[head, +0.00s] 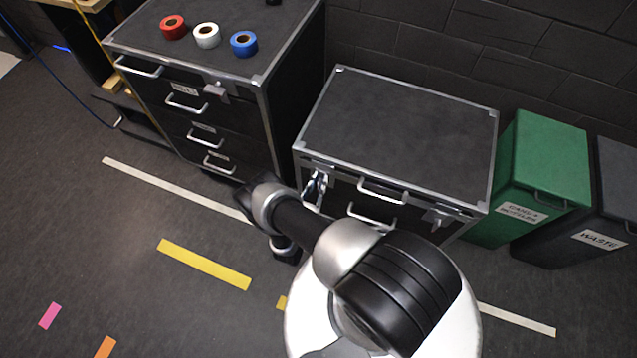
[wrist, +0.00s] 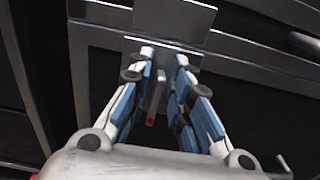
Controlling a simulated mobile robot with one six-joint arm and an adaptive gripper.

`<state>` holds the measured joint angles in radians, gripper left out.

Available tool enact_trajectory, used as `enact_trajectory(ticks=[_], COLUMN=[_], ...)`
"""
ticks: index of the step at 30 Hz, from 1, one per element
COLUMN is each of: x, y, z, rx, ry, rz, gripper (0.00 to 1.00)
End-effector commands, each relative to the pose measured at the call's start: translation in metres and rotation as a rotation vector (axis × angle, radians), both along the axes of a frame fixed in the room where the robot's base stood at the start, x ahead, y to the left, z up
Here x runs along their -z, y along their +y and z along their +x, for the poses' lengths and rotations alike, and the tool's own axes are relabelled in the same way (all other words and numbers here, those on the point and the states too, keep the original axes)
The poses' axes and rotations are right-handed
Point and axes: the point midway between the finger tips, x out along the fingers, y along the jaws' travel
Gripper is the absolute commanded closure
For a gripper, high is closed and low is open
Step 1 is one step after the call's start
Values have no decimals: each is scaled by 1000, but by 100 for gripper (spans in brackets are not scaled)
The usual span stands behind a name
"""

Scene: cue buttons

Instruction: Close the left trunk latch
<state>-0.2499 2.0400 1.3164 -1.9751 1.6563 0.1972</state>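The trunk (head: 400,125) is a black case with silver edges, in the middle of the head view. Its left latch is near the left front corner, with its metal plate (wrist: 170,18) at the top of the wrist view. A grey latch lever (wrist: 158,92) with a red tip hangs below the plate. My gripper (wrist: 163,62) is at this latch, its fingers on either side of the lever with gaps showing. The gripper also shows small in the head view (head: 316,190), partly covering the latch. Whether a fingertip touches the plate is unclear.
The trunk's right latch (head: 437,217) is on the front at right. Two pull handles (head: 382,191) sit between the latches. A drawer cabinet (head: 225,120) with tape rolls on top stands left. A green bin (head: 540,160) and a dark waste bin (head: 610,215) stand right.

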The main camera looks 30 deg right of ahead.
Motion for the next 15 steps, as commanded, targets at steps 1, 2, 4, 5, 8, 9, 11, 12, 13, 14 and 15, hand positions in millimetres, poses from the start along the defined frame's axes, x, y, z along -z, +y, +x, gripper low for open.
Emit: enact_trajectory(ticks=[1,2,4,5,8,9,11,12,13,14,15], x=[0,0,0,0,0,0,0,0,0,0,0], y=[0,0,0,0,0,0,0,0,0,0,0], z=[0,0,0,0,0,0,0,0,0,0,0], rx=[0,0,0,0,0,0,0,0,0,0,0], ry=[0,0,0,0,0,0,0,1,2,2,6], rz=[0,0,0,0,0,0,0,-1,-1,-2,-4], gripper=[87,89,94,96,100,100,100,100,100,100,100])
